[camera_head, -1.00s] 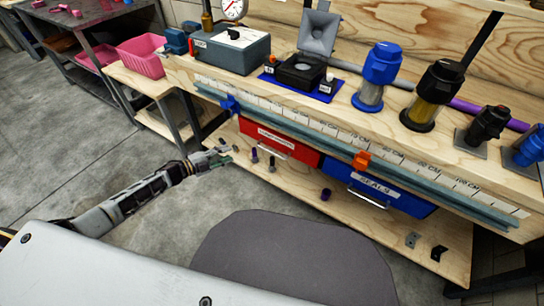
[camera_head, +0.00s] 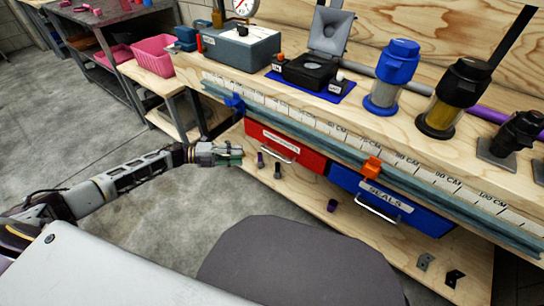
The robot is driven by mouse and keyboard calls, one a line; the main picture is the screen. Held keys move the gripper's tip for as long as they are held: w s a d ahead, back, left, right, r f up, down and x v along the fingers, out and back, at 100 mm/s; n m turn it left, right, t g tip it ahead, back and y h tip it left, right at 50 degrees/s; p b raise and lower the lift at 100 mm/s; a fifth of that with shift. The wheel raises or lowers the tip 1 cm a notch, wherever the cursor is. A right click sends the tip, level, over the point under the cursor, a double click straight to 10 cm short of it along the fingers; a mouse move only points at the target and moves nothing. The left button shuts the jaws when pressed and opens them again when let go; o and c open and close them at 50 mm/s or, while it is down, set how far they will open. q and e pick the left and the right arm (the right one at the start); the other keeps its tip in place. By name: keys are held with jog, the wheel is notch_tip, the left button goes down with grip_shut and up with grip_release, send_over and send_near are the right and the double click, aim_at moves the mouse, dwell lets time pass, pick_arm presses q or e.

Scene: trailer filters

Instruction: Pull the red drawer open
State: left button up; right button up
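The red drawer (camera_head: 304,154) sits under the workbench top, left of the blue drawer. It looks shut, with a white label and a silver bar handle (camera_head: 280,151) on its front. My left gripper (camera_head: 237,155) is in front of the drawer's left part, a short way left of the handle, and appears apart from it. Its fingers point right; they are small and seen from the side, so I cannot tell whether they are open. My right gripper is not in view.
The blue drawer (camera_head: 420,214) labelled SEALS is to the right. Small purple and dark parts lie on the lower shelf (camera_head: 305,195). A ruler rail (camera_head: 330,133) with orange and blue clamps runs above the drawers. A dark grey seat (camera_head: 295,265) stands in front. Floor at left is clear.

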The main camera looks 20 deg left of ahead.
pick_arm(q)
jog(key=shift+d, duration=0.1)
jog(key=b+x, duration=0.4)
jog(key=x, duration=0.9)
jog(key=shift+w+d, duration=0.25)
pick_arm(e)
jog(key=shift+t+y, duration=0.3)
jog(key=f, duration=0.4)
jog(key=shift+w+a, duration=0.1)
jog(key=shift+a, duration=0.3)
pick_arm(q)
jog(key=shift+f, duration=0.1)
jog(key=shift+c, duration=0.4)
grip_shut()
